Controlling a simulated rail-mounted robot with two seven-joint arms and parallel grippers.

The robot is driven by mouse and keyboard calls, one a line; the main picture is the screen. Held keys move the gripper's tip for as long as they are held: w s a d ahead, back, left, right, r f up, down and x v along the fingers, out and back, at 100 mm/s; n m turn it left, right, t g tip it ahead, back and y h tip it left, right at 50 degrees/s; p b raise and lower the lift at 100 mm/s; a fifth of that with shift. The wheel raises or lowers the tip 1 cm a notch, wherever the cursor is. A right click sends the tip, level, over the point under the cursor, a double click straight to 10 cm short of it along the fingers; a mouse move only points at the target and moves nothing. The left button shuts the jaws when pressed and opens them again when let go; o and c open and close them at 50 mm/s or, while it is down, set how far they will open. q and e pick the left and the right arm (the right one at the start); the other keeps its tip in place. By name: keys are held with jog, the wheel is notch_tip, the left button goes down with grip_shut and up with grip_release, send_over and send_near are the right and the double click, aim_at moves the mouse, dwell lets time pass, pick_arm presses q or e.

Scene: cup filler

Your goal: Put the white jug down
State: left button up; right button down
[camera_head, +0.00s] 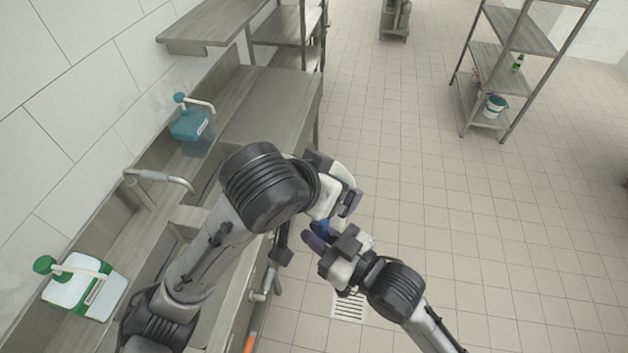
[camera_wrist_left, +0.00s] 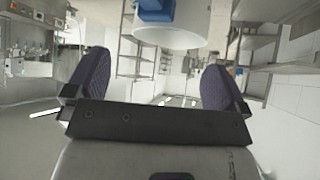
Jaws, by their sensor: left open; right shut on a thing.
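The white jug shows in the left wrist view as a round white body (camera_wrist_left: 180,38) with a blue part on it, at the top, beyond my left fingertips. In the head view it is mostly hidden by my arms; a small blue patch (camera_head: 322,228) shows at my right fingers. My right gripper (camera_head: 317,236) is shut on the jug, apparently by its blue part, in front of the counter. My left gripper (camera_wrist_left: 154,80) is open, its two dark purple fingers wide apart and nothing gripped between them. In the head view its hand is close beside my right gripper.
A steel counter (camera_head: 268,108) with a sink runs along the left wall. A teal dispenser bottle (camera_head: 191,131) and a white one with a green cap (camera_head: 86,285) stand on it. A shelf rack (camera_head: 497,60) with a bucket stands at the back right. The tiled floor on the right is clear.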

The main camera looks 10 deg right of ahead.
aim_at(338, 170)
pick_arm(q)
jog(key=shift+x, duration=3.35)
jog(key=c, duration=0.6)
jog(key=shift+r, duration=0.1)
jog(key=shift+c, duration=0.5)
pick_arm(e)
jog(key=c, duration=1.5)
grip_release()
jog(key=o, duration=0.5)
jog(key=shift+c, duration=0.2)
